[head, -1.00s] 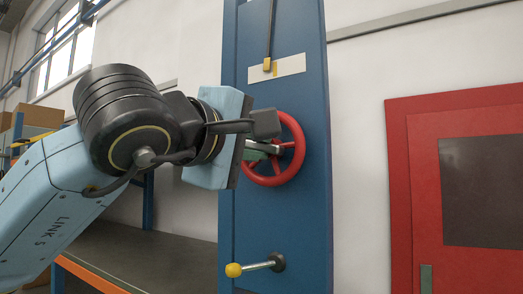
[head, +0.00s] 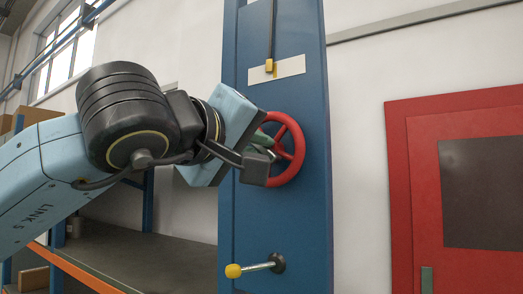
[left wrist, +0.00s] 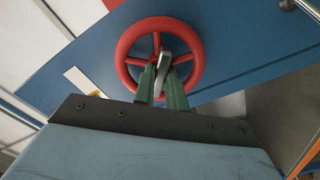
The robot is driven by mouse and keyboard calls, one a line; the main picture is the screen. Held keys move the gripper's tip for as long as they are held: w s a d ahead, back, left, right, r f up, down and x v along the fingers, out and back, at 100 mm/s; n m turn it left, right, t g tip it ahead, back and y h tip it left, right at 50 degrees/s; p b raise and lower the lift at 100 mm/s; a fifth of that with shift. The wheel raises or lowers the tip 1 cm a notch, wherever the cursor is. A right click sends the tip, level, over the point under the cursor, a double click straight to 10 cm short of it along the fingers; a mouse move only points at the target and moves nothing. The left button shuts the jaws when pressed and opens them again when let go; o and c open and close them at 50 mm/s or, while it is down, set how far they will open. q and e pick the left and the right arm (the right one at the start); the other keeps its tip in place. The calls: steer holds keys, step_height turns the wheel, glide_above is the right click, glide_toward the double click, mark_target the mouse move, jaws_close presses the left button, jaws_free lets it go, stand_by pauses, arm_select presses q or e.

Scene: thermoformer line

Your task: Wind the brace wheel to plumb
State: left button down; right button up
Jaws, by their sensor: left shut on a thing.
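The red brace wheel (head: 301,150) is mounted on a blue upright panel, and it also shows in the left wrist view (left wrist: 123,60). My left gripper (head: 268,145) is at the wheel's middle, partly hidden by my wrist in the head view. In the left wrist view its green fingers (left wrist: 162,76) are shut around a grey bar at the wheel's centre. Above, a dark rod ends in a yellow bob (head: 269,66) over a pale plate (head: 291,68). A yellow mark on the plate shows just right of the bob. My right gripper is not in view.
Below the wheel a metal lever with a yellow knob (head: 234,271) sticks out of the blue panel (head: 290,225). A dark shelf with an orange edge (head: 85,273) lies at lower left. A red door (head: 420,200) is at right.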

arm_select(q)
steer(key=shift+m, duration=1.4)
steer(key=shift+m, duration=1.4)
steer(key=shift+m+p, duration=0.3)
steer(key=shift+m, duration=1.1)
steer(key=c, duration=1.4)
jaws_free()
